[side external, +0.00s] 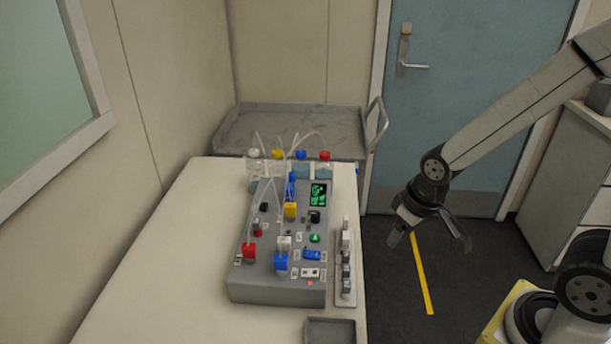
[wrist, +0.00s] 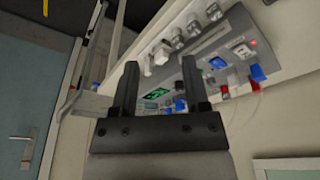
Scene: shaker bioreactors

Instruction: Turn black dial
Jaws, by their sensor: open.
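The grey bioreactor control box (side external: 240,285) stands on the white table. A black dial (side external: 314,216) sits on its top panel, just below the green-lit display (side external: 319,194) and above a green dial (side external: 315,238). A smaller black part (side external: 264,207) is on the panel's left side. My gripper (side external: 432,236) is open and empty, in the air to the right of the table, clear of the box. In the wrist view my gripper (wrist: 160,72) has its two fingers apart, with the display (wrist: 157,93) between them.
Bottles with coloured caps (side external: 301,156) and thin tubes stand behind the box. Red, yellow, white and blue pump parts rise from its panel. A rack of grey-white blocks (side external: 346,292) runs along its right side. A grey tray (side external: 330,332) lies at the front. A cart (side external: 225,140) stands behind.

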